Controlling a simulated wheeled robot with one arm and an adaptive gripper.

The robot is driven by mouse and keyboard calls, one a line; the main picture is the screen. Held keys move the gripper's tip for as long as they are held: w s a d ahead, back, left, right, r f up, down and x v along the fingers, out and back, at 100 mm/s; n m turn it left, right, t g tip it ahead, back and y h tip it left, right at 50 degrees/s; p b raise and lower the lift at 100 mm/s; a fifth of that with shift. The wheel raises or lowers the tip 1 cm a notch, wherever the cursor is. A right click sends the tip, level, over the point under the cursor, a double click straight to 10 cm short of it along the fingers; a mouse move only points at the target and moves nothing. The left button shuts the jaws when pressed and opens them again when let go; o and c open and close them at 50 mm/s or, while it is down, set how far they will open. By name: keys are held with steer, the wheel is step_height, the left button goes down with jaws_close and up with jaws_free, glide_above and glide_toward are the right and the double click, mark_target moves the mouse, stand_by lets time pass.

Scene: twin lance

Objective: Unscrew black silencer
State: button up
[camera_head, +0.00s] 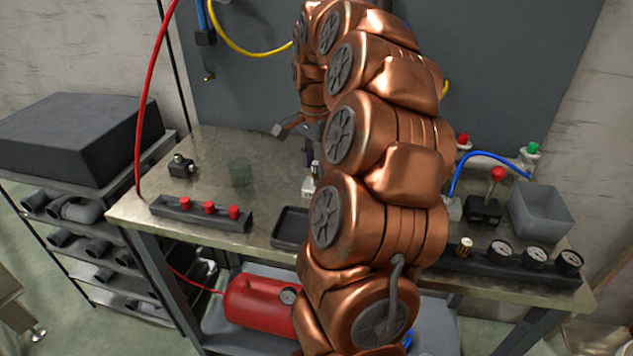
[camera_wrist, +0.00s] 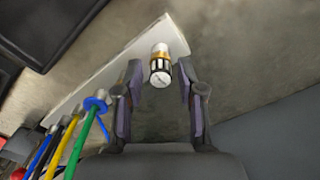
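In the wrist view a short upright fitting (camera_wrist: 160,66) has a gold band and a black-and-pale ribbed end facing the camera. It stands on a long white block (camera_wrist: 110,78); I cannot tell surely that it is the black silencer. My gripper (camera_wrist: 158,82) is open, its two dark fingers left and right of the fitting with gaps showing; nothing is held. In the head view the gripper is above the workbench (camera_head: 218,150), mostly hidden by my copper arm. A small white part (camera_head: 308,187) shows below it.
Coloured tubes (camera_wrist: 62,140) leave the block at lower left in the wrist view.

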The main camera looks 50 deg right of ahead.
steer(key=m+b, duration=0.5)
steer(key=shift+f, duration=0.3)
steer(key=shift+r+m+b, duration=0.3)
steer(key=shift+m, duration=0.7)
jaws_close()
